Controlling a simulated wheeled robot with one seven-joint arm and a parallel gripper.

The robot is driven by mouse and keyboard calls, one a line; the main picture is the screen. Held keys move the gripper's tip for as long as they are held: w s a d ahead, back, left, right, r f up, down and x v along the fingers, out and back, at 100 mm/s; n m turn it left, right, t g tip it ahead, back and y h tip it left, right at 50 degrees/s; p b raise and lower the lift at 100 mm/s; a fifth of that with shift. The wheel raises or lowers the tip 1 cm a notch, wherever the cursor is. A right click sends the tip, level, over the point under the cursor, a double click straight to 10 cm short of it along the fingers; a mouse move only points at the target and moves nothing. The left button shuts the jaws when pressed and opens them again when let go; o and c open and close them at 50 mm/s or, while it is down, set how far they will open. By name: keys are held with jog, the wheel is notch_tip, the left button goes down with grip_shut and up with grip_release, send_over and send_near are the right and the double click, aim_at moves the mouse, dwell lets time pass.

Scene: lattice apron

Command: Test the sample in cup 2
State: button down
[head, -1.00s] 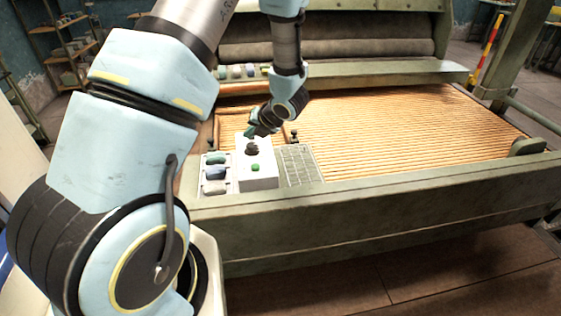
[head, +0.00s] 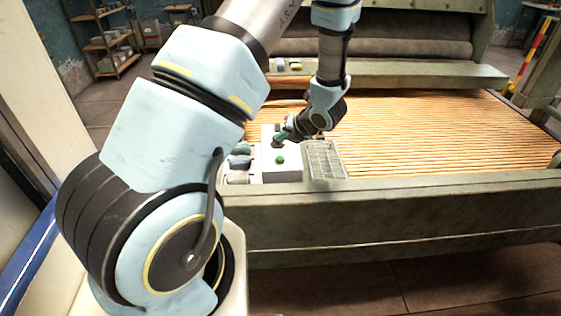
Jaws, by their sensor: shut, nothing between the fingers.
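My gripper (head: 283,137) is shut and empty, small in the head view, at the back of a white box (head: 268,168). Its tips are close to a dark round part (head: 276,143) on the box; I cannot tell whether they touch. A green button (head: 280,160) is on the box top. Several small coloured items stand left of the box, among them a green one (head: 240,149) and a grey-blue one (head: 238,163). No number shows on any of them, so I cannot tell which thing is cup 2.
A grey compartmented tray (head: 324,160) lies right of the box. Behind is a slatted wooden bed (head: 430,125) with a green front beam (head: 420,210). Small coloured items (head: 281,65) stand at the back ledge. My arm covers much of the left side.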

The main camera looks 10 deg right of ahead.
jog(key=b, duration=0.3)
send_over(282, 160)
notch_tip(282, 160, down, 4)
jog(key=shift+f, duration=0.5)
jog(key=shift+b, duration=0.35)
dwell(1.1)
jog(key=shift+f+b, duration=0.35)
jog(key=shift+b, duration=0.15)
jog(key=shift+f+b, duration=0.5)
jog(key=shift+b, duration=0.1)
dwell(0.6)
jog(key=shift+r, duration=0.1)
dwell(0.4)
jog(key=shift+r+p, duration=0.5)
jog(key=shift+r, duration=0.35)
